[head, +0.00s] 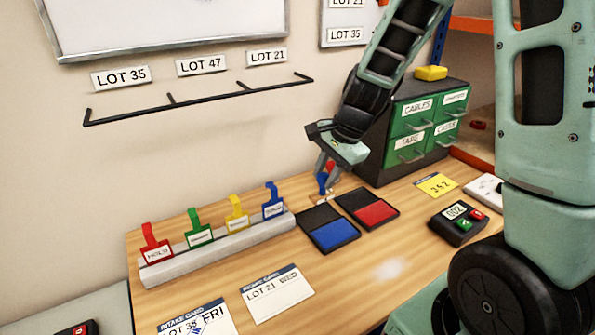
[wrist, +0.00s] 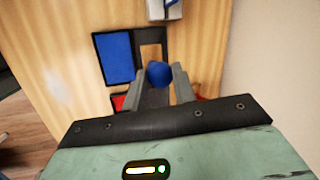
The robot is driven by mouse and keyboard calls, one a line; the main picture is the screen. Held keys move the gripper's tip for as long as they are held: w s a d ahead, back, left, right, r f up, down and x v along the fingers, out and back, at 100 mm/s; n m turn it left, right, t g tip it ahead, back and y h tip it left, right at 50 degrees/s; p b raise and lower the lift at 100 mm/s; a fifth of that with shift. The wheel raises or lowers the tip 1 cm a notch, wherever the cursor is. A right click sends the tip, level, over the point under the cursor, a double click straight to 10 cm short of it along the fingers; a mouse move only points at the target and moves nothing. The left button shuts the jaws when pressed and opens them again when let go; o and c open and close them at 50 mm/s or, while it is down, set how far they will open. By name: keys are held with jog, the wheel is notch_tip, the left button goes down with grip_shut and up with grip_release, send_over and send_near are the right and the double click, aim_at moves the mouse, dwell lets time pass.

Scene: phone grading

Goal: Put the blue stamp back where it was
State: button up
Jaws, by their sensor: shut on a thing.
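My gripper (head: 326,178) is shut on the blue stamp (head: 321,184), beside the ink pads near the wall side of the table. In the wrist view the stamp's round blue knob (wrist: 159,74) sits between the two fingers. The stamp's lower part is mostly hidden, so I cannot tell whether it touches anything below. A small red thing (head: 330,166), perhaps a red stamp, shows just behind the fingers. The open blue ink pad (head: 334,236) and open red ink pad (head: 376,213) lie just in front; the blue pad (wrist: 114,57) also shows in the wrist view.
A grey rail (head: 222,247) with red, green, yellow and blue tags stands at left. Intake cards (head: 277,293) lie at the front. A green drawer cabinet (head: 427,125) stands behind right. A keypad device (head: 458,222) and a yellow card (head: 437,185) are at right.

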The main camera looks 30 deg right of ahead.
jog(key=w+p, duration=0.4)
jog(key=w, duration=0.8)
notch_tip(320, 180, down, 6)
jog(key=shift+s+f+p, duration=0.15)
jog(key=shift+p, duration=0.45)
jog(key=shift+w+f+p, duration=0.15)
jog(key=shift+w+p, duration=0.05)
jog(key=shift+p, duration=0.15)
jog(key=shift+f, duration=0.2)
jog(key=shift+f, duration=0.2)
jog(key=o, duration=0.8)
